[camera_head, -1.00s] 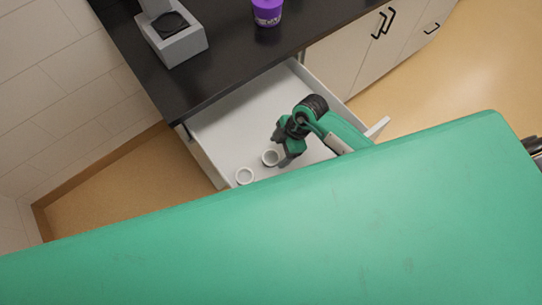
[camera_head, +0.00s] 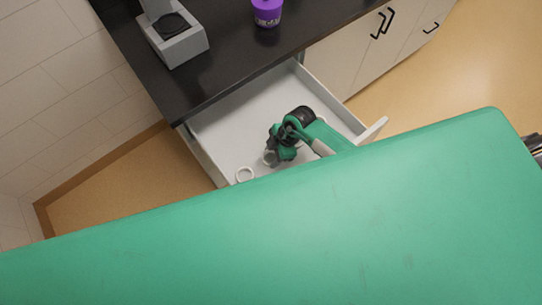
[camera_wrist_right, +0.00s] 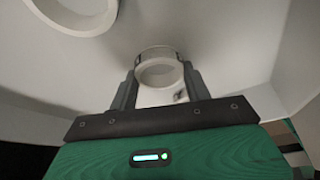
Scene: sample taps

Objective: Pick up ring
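A small white ring (camera_wrist_right: 160,73) is at the fingertips of my right gripper (camera_wrist_right: 160,80) in the right wrist view. One finger is on each side of it, set apart, and contact with the ring is not clear. In the head view the right gripper (camera_head: 274,157) points down inside the open drawer, and this ring (camera_head: 267,158) is mostly hidden beside it. A second white ring (camera_head: 245,174) lies nearer the drawer's left corner; a larger ring (camera_wrist_right: 75,12) shows cut off at the top left of the wrist view. My left gripper is not in view.
The white drawer (camera_head: 232,118) stands open below the black counter (camera_head: 230,62), with bare floor inside it toward the back. A grey device (camera_head: 181,45) and a purple container (camera_head: 267,12) stand on the counter. The drawer walls are close around my right arm.

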